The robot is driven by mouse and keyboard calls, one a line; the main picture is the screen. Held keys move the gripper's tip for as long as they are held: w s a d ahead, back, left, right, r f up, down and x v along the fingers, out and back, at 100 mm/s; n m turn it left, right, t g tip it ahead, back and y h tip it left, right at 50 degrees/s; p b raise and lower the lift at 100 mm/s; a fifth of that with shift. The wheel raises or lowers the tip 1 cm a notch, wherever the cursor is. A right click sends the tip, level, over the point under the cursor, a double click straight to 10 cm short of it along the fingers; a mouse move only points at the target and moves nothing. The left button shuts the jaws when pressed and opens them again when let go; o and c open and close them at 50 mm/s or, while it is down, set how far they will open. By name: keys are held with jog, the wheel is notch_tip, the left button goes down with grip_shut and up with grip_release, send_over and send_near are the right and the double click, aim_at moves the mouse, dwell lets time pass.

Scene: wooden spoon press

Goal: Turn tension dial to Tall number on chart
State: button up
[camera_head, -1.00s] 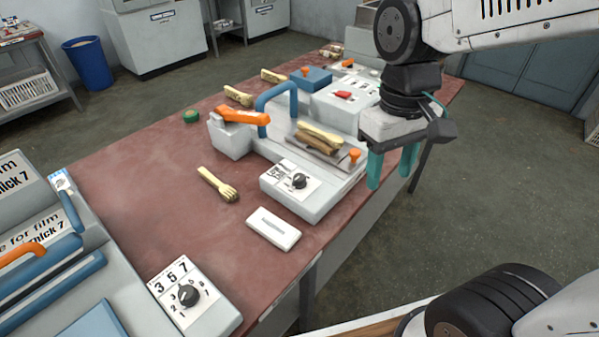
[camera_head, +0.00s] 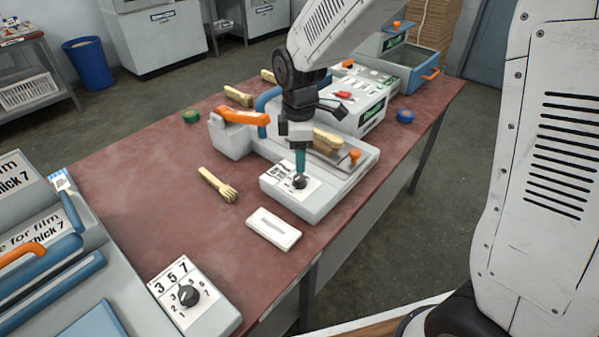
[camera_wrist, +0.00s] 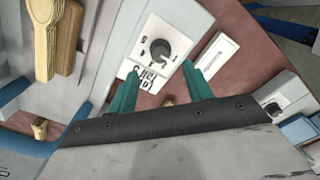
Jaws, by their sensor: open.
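The press with the dial plate (camera_head: 283,181) stands mid-table. Its black dial (camera_head: 300,181) sits on the front plate, and in the wrist view the dial (camera_wrist: 160,49) shows a light pointer mark. Printed marks lie beside the dial, too small to read surely. My gripper (camera_head: 300,170) points down just above the dial. In the wrist view my gripper's teal fingers (camera_wrist: 160,84) are spread apart, with the dial beyond their tips and nothing between them. I cannot tell from the head view whether a finger touches the dial.
A second machine with a numbered dial (camera_head: 189,295) and a chart reading 3 5 7 (camera_head: 171,276) stands at the front left. A white block (camera_head: 273,229) and a wooden fork (camera_head: 217,185) lie near the press. The red tabletop (camera_head: 140,200) is clear at left.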

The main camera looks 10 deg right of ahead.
aim_at(299, 177)
notch_tip(299, 177, down, 6)
jog(key=shift+f, duration=0.2)
jog(key=shift+c, duration=0.2)
jog(key=c, duration=0.9)
